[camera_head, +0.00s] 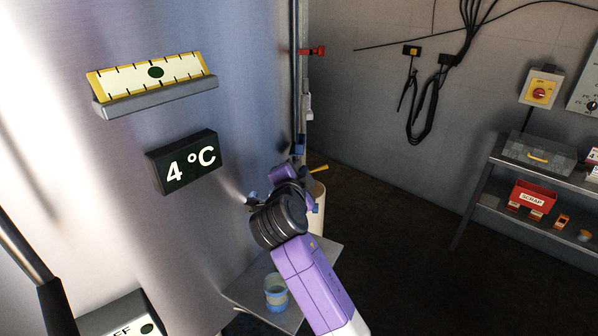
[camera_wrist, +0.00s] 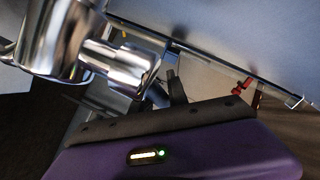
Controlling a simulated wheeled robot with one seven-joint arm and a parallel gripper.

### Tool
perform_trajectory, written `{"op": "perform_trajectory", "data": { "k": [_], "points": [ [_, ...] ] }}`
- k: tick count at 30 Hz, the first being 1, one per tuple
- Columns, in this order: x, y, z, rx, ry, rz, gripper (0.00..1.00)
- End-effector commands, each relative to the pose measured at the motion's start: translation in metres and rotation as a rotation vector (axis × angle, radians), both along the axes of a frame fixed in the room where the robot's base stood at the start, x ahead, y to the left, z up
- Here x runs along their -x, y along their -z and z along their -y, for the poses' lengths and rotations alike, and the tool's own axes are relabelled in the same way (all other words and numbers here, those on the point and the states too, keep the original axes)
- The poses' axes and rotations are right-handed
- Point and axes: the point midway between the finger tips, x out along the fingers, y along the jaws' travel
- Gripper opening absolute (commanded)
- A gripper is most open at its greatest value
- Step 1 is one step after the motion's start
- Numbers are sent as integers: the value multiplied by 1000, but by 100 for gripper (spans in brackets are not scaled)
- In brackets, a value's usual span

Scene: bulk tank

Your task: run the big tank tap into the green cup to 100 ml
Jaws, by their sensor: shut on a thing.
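The big steel tank (camera_head: 75,190) fills the left of the head view. A small cup (camera_head: 276,292) with a pale blue rim and yellowish and blue bands stands below my arm; its colour does not read clearly as green, and I cannot read a fill level. My gripper (camera_head: 284,186) is up beside the tank wall, above and slightly right of the cup. In the wrist view, the polished metal tap (camera_wrist: 105,58) is close in front of it. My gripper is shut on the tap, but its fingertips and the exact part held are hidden. The outlet and any stream are not visible.
The cup stands on a grey stand (camera_head: 245,292) against the tank. A cream container (camera_head: 319,215) is partly hidden behind my gripper. A workbench (camera_head: 520,160) with a red scrap bin (camera_head: 532,197) is at the right. The dark floor between is clear.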

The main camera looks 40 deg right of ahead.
Motion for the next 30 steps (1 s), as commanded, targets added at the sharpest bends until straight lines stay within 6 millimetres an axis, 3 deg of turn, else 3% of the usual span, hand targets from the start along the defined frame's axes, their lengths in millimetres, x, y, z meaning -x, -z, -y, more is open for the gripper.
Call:
{"op": "perform_trajectory", "data": {
  "k": [5,18,29,30],
  "points": [
    [-1,2,-1,-4,-14,-2,0],
    [-24,2,-9,-4,-255,-4,0],
    [-26,2,-10,-2,-270,-3,0],
    [-26,2,-10,-2,-270,-3,27]
  ]
}}
